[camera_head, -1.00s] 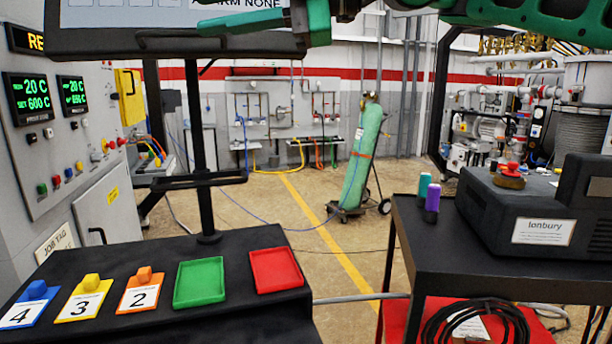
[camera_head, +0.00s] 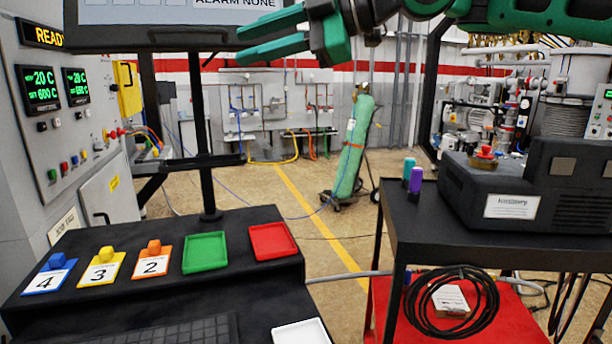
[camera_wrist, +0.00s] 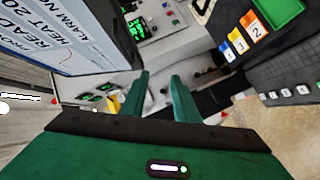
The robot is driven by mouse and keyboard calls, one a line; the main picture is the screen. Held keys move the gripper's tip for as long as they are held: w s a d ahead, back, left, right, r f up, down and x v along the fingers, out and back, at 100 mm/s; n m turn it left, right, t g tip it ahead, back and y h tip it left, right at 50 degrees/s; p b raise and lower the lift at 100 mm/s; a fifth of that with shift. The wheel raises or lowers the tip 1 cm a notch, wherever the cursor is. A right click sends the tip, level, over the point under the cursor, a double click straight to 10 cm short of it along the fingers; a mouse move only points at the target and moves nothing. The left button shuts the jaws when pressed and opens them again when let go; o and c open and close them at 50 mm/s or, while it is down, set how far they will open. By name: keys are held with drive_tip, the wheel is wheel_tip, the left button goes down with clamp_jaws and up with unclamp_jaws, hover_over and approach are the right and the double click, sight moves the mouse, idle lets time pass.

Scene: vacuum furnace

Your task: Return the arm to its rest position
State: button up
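My gripper (camera_head: 262,34) is at the top of the head view, in front of the lower edge of the monitor (camera_head: 150,35). Its green fingers point left and are apart, with nothing between them. In the wrist view the two green fingers of my gripper (camera_wrist: 160,98) also stand apart and empty. My green arm runs from the gripper to the upper right of the head view. The monitor fills the upper left of the wrist view (camera_wrist: 60,35), close to the gripper.
A black bench holds numbered tags, a green tray (camera_head: 205,252), a red tray (camera_head: 273,241) and a white tray (camera_head: 300,332). A dark cart (camera_head: 490,243) stands right with a grey device (camera_head: 520,185). A gas cylinder (camera_head: 353,150) stands behind on open floor.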

drive_tip(key=w+d+f+m+t+h, duration=0.3)
drive_tip(key=w+d+f+m, duration=0.2)
drive_tip(key=d+f, duration=0.25)
drive_tip(key=s+d+f+m+h, duration=0.1)
drive_tip(key=d+f+m+h, duration=0.3)
drive_tip(key=d+f+m, duration=0.55)
drive_tip(key=s+d+f+m+h, duration=0.1)
drive_tip(key=d+f+m+h, duration=0.3)
drive_tip(key=d+f, duration=0.9)
drive_tip(key=s+d+f+m+g+h, duration=0.35)
drive_tip(key=s+d+f+m, duration=0.5)
drive_tip(key=s+d, duration=0.5)
drive_tip(key=s+d+f+m+g, duration=0.2)
drive_tip(key=s+f+m, duration=0.1)
drive_tip(key=s, duration=0.4)
drive_tip(key=s+d+f+m+g, duration=0.2)
drive_tip(key=s+d+f+m, duration=0.1)
drive_tip(key=s+f, duration=0.3)
drive_tip(key=shift+s, duration=1.1)
drive_tip(key=shift+w+f, duration=0.25)
drive_tip(key=shift+w, duration=0.45)
